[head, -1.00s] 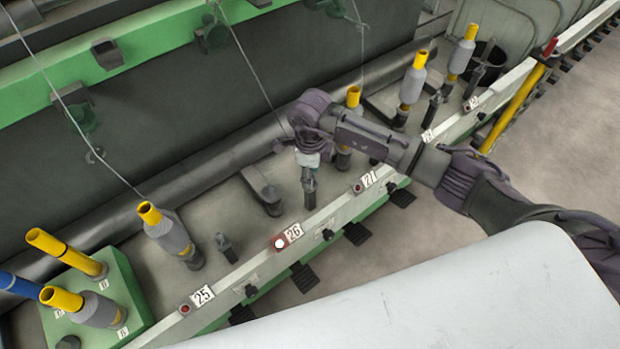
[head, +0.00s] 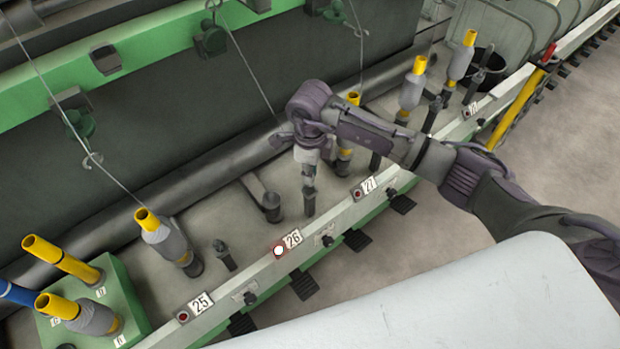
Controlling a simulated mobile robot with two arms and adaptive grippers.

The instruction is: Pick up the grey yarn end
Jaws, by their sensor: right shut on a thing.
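A thin grey yarn (head: 252,78) hangs from a green guide at the top and slants down to the right, to my right gripper (head: 308,176). Its lower end is hidden by my gripper and wrist. The right gripper points down just above a dark spindle (head: 309,202) near label 26. It is shut on what appears to be the yarn end, though the fingertips are small and partly hidden. My left gripper is not in view.
Yellow-topped bobbins with grey yarn stand on the rail: one at left (head: 168,243), several at upper right (head: 412,88). A green block (head: 128,290) holds more bobbins at lower left. A lit lamp (head: 279,251) shows by label 26. A white surface (head: 470,300) fills the lower right.

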